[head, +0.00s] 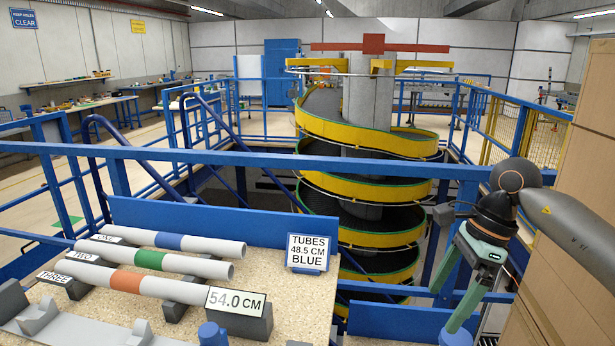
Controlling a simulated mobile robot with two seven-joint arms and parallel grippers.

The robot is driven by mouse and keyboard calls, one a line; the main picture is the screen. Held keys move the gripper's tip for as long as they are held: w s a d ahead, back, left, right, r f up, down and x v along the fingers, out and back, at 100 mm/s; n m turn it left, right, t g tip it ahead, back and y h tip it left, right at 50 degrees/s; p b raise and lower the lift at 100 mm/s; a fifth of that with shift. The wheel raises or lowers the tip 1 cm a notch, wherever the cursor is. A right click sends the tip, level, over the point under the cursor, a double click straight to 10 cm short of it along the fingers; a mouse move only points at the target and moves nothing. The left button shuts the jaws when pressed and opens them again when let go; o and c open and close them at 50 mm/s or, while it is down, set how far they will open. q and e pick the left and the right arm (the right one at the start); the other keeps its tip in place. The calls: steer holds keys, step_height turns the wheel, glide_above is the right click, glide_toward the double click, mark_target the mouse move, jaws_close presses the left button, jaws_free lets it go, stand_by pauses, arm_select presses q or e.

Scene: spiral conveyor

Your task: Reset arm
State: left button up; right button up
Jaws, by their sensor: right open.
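My right arm comes in from the right edge, and my right gripper (446,308) hangs downward with its two green fingers apart and nothing seen between them. It is to the right of the workbench (290,285), in front of the blue railing and the spiral conveyor (365,190). My left arm and gripper do not show. Three pale tubes lie side by side on dark supports on the bench: one with a blue band (168,241), one with a green band (149,260), one with an orange band (127,281).
A sign reading "TUBES 48.5 CM BLUE" (307,252) stands at the bench's back right. A "54.0 CM" block (236,302) is by the tubes' right ends. A grey holder (85,325) lies at front left. Blue railing (330,160) runs behind the bench; cardboard-brown boxes (585,180) stand at right.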

steer(key=s+a+f+m+t+y+p, duration=0.1)
steer(key=s+a+m+t+y, duration=0.15)
steer(key=a+m+y, duration=0.75)
steer(key=s+a+f+m+t+y+p, duration=0.1)
steer(key=a+m+t+y, duration=0.2)
steer(key=a+m+y, duration=0.75)
steer(key=d+f+m+t+h, duration=0.3)
steer(key=f+m+t+h, duration=0.2)
steer(key=f+m+h, duration=0.4)
steer(key=d+f+m+t+h, duration=0.3)
steer(key=f+m+t+h, duration=0.4)
steer(key=m, duration=0.5)
steer(key=s+d+f+m+g+h, duration=0.3)
steer(key=s+f+m+g, duration=0.1)
steer(key=s+f, duration=0.4)
steer(key=s+d+f+m+g+h+p, duration=0.1)
steer(key=s+d+f+m+g+h, duration=0.1)
steer(key=s+f, duration=0.6)
steer(key=m+g+h, duration=0.1)
steer(key=m+g, duration=0.1)
steer(key=m, duration=0.1)
steer(key=shift+d, duration=0.4)
